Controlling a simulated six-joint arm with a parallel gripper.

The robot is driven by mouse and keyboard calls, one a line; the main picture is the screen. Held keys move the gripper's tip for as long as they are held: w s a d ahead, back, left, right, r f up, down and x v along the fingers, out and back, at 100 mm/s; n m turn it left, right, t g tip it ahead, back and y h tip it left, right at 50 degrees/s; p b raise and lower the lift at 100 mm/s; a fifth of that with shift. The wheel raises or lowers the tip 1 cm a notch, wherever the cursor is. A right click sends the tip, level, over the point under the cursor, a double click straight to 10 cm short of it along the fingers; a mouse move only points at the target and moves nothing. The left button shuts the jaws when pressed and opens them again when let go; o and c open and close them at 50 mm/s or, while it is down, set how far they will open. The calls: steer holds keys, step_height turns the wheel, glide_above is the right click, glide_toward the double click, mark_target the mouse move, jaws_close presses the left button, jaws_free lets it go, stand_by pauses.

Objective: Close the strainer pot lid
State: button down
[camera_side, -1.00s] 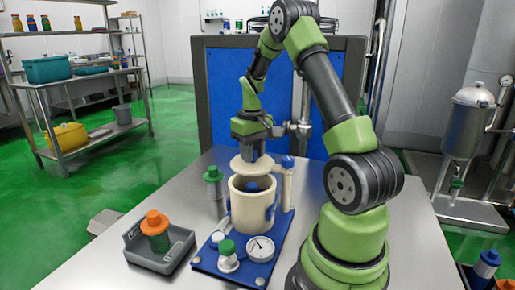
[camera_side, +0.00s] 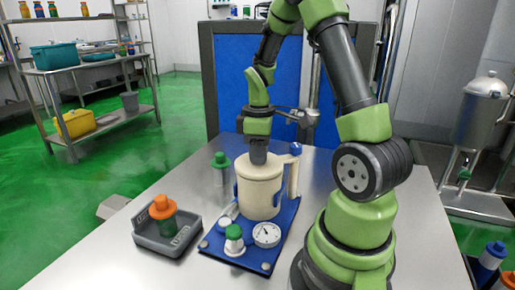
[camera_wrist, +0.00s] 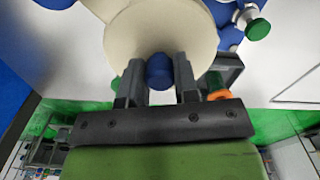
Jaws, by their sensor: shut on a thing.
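The cream strainer pot (camera_side: 260,195) stands upright on a blue base plate (camera_side: 272,250). Its round cream lid (camera_side: 243,165) lies on the pot's mouth and looks level, with no clear gap at the rim. My gripper (camera_side: 258,155) is directly above the lid, pointing down. In the wrist view my gripper (camera_wrist: 157,62) has one finger on each side of the lid's blue knob (camera_wrist: 159,73) and is shut on it. The lid (camera_wrist: 145,30) shows there as a wide cream disc that hides the inside of the pot.
A cream post with a blue top (camera_side: 296,150) rises close to the pot's right. A gauge (camera_side: 266,234) and a green-capped fitting (camera_side: 234,238) stand in front. A green-capped bottle (camera_side: 220,165) is behind left. A grey tray (camera_side: 150,236) holds an orange-capped container (camera_side: 162,210).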

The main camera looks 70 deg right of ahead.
steer(key=shift+s+a+n, duration=0.15)
steer(key=shift+a+n, duration=0.05)
steer(key=shift+n, duration=0.1)
steer(key=c, duration=0.9)
jaws_free()
steer(key=shift+o, duration=0.2)
steer(key=shift+r, duration=0.15)
step_height(320, 180, up, 10)
steer(key=shift+f, duration=0.1)
steer(key=s+a+r+m+t+y, duration=0.1)
steer(key=s+a+r+m+t, duration=0.2)
steer(key=a, duration=0.6)
steer(key=s+a+r+m+t+y, duration=0.1)
steer(key=s+a+r+m+t, duration=0.2)
steer(key=a, duration=0.6)
steer(key=shift+s+a+r+m+t, duration=0.2)
steer(key=shift+s+a+m+t, duration=0.1)
steer(key=shift+s+m+t, duration=0.5)
